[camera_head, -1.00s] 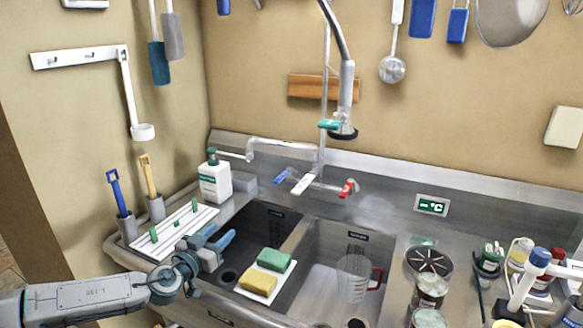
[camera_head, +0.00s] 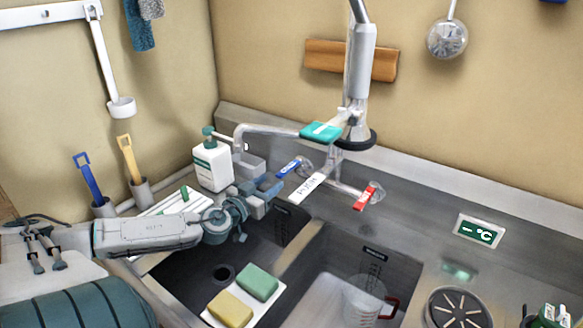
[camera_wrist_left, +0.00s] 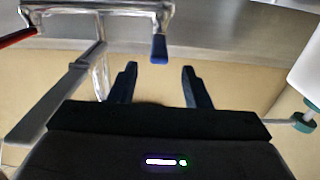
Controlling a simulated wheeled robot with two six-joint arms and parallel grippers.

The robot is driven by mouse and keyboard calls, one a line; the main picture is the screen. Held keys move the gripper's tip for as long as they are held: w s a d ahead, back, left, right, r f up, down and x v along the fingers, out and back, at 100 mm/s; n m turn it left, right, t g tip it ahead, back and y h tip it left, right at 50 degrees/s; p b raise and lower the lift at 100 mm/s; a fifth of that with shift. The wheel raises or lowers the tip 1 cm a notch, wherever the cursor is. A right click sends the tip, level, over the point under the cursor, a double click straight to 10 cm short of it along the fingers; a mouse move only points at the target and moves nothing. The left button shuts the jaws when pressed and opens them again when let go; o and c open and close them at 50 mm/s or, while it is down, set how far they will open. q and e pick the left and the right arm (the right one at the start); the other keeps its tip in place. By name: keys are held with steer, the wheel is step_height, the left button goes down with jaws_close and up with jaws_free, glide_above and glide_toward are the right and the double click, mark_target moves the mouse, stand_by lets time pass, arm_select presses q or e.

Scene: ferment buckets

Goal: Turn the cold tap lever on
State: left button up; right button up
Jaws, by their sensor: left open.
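The cold tap lever (camera_head: 288,169) is a short blue handle on the left of the chrome mixer tap behind the sinks. It shows end-on in the left wrist view (camera_wrist_left: 159,48). My left gripper (camera_head: 267,187) is open and empty, just in front and to the left of the blue lever. In the left wrist view, its two dark fingers (camera_wrist_left: 159,70) point at the lever. The lever's tip appears between the fingers sideways and a little beyond their tips. I cannot tell whether they touch. My right gripper is not in view.
A white PUSH lever (camera_head: 307,188) is close right of the blue one, and a red lever (camera_head: 366,197) is farther right. A soap bottle (camera_head: 212,163) stands left of my gripper. The spout (camera_head: 265,130) is above it. Sponges and a measuring jug (camera_head: 362,300) are nearer the front.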

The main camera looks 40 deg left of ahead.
mark_target(284, 170)
arm_select(q)
steer(key=shift+w+r+b, duration=0.1)
steer(key=shift+w+b, duration=0.25)
steer(key=shift+w, duration=0.35)
steer(key=w+p, duration=0.1)
steer(key=w, duration=0.1)
steer(key=w+p, duration=0.1)
steer(key=w, duration=0.1)
steer(key=w+a+p, duration=0.1)
steer(key=w, duration=0.1)
steer(key=shift+w+r, duration=0.2)
steer(key=shift+r, duration=0.05)
steer(key=shift+w+f+p, duration=0.25)
steer(key=shift+w+p, duration=0.55)
steer(key=shift+w, duration=0.15)
jaws_close()
